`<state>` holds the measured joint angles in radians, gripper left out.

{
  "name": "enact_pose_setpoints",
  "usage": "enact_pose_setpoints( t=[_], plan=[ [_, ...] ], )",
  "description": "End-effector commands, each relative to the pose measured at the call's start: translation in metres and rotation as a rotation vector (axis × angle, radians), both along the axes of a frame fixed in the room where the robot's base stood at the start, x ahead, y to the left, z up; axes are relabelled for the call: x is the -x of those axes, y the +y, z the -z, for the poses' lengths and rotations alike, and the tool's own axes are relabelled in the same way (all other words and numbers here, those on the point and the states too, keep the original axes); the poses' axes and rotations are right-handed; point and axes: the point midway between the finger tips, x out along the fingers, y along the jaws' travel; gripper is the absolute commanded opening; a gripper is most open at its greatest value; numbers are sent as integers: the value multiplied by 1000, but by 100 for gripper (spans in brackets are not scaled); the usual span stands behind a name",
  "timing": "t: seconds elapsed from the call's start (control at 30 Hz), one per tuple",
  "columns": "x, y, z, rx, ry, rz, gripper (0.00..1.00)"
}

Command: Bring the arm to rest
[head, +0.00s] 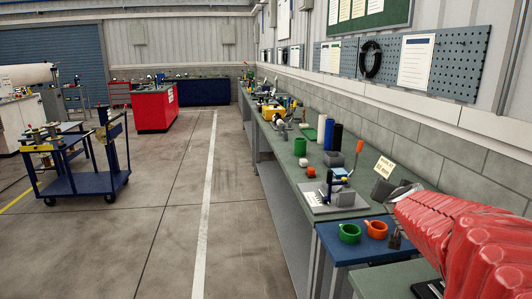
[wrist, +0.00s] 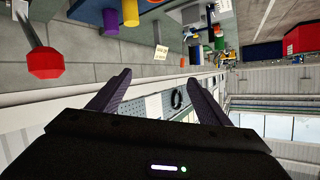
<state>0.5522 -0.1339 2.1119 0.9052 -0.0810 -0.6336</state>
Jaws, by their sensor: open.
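My gripper (wrist: 160,78) shows in the wrist view with its two dark fingers spread apart and nothing between them. The wrist picture is upside down, with the bench at the top and the roof at the bottom. In the head view a red ribbed sleeve, which looks like the cover of my arm, fills the lower right corner above the near end of the bench. I cannot make out my fingers clearly in the head view.
A long workbench (head: 284,160) runs along the right wall. A blue cart (head: 88,183) is at left. The floor between is clear.

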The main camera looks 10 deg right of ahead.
Motion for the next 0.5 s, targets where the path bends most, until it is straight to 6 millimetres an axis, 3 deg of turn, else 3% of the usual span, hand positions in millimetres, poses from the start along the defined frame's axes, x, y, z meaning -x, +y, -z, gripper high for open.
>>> enact_pose_setpoints(
  t=[0.03,0.27,0.4,0.5],
  plan=[
    [-3,28,-2,-7,9,-65,71],
    [5,150,10,-54,106,-345,71],
    [32,218,27,-78,203,-497,71],
    [58,258,42,-89,285,-586,71]
  ],
)
